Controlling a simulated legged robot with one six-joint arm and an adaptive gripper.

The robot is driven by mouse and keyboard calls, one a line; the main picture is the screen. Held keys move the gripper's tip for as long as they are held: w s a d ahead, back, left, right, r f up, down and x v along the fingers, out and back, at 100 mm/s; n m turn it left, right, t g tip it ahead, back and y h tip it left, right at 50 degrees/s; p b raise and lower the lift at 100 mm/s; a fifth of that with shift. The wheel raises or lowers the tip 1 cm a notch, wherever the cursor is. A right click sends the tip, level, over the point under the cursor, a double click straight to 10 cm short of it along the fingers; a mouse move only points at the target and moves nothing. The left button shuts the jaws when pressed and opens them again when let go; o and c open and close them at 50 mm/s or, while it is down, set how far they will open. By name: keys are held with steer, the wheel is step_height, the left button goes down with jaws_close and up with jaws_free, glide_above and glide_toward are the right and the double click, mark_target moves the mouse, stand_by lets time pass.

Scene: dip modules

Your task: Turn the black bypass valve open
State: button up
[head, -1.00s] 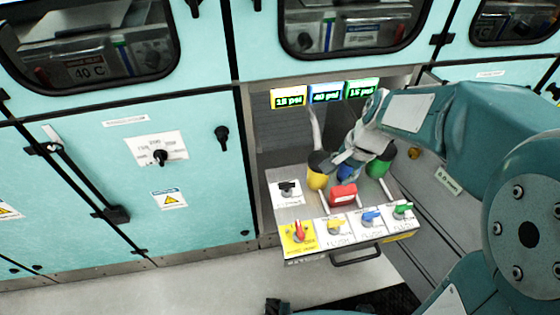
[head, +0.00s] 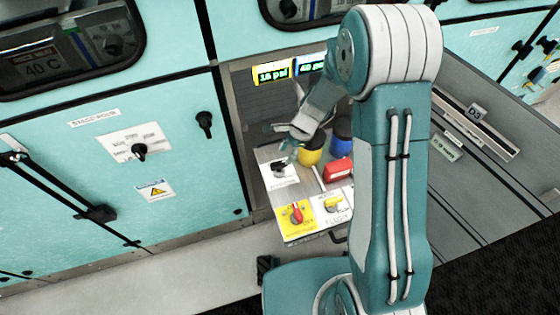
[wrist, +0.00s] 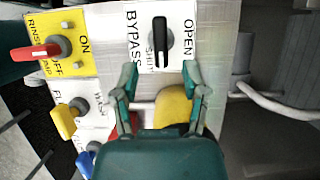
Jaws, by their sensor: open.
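The black bypass valve (wrist: 160,42) is a bar handle on a white plate marked BYPASS, OPEN and SHUT. In the wrist view its long axis runs up and down the picture, with SHUT beside its lower part and OPEN lettered along the plate's right side. It also shows in the head view (head: 281,168) at the panel's back left corner. My gripper (wrist: 160,72) is open and empty. Its fingertips lie either side of the handle's line, just below its near end in the wrist view, apart from it. In the head view my gripper (head: 283,137) is just above the valve.
A yellow rounded object (head: 312,150) stands close to my gripper, with a blue one (head: 340,146) beside it. A red block (head: 338,171) sits in front. The red-handled rinse pump switch (wrist: 38,52) and yellow flush handle (wrist: 65,120) are to the valve's side.

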mark_target(279, 163)
steer(key=x, duration=0.4)
steer(key=shift+a+f, duration=0.15)
steer(key=shift+a, duration=0.4)
steer(key=shift+f, duration=0.35)
steer(key=shift+d, duration=0.2)
steer(key=shift+c, duration=0.3)
steer(key=shift+s+a, duration=0.1)
jaws_close()
